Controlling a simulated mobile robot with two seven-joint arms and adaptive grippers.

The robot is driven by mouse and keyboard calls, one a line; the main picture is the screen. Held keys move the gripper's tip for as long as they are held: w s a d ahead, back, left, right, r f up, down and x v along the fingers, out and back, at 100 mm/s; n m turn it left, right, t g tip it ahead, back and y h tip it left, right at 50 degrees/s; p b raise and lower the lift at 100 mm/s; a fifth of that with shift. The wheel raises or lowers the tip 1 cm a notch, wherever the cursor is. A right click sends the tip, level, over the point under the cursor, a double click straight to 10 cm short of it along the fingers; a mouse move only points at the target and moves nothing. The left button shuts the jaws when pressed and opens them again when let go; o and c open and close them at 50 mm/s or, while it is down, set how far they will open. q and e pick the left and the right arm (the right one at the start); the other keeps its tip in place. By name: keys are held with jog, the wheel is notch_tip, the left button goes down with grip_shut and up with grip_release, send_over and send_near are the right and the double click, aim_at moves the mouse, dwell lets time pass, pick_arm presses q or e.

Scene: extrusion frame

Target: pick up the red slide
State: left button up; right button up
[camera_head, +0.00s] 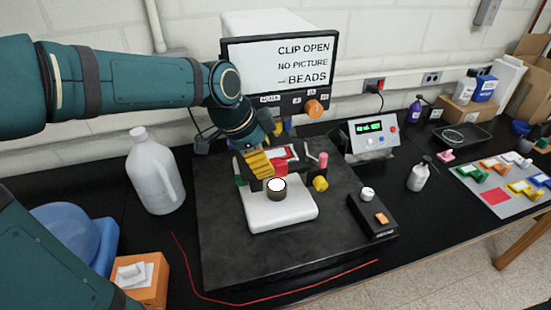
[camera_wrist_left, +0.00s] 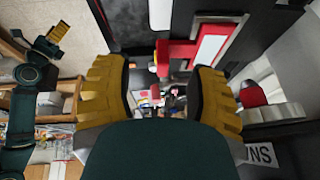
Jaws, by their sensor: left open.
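The red slide (camera_head: 281,166), a red piece with a white label, sits on the microscope stage, partly hidden by my left gripper (camera_head: 258,165) in the head view. In the left wrist view the red slide (camera_wrist_left: 180,52) shows at the upper middle, its red tab pointing in between my finger pads. My left gripper (camera_wrist_left: 166,92) is open, with its yellow fingers apart on either side and nothing held. I cannot tell the exact gap from fingers to slide. My right gripper (camera_wrist_left: 60,32) shows small at the upper left of the left wrist view; its jaw state is unclear.
The white microscope base (camera_head: 285,214) stands on a dark slab, with a screen (camera_head: 280,62) behind. A control box (camera_head: 373,215) is to the right, a white jug (camera_head: 154,172) to the left. A mat with coloured pieces and a bare red square (camera_head: 496,197) lies far right.

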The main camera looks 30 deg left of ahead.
aim_at(276, 163)
pick_arm(q)
jog(key=shift+w+d, duration=0.2)
jog(key=shift+w, duration=0.25)
jog(key=x, duration=0.5)
jog(key=shift+w+d, duration=0.15)
jog(key=shift+w, duration=0.2)
grip_shut()
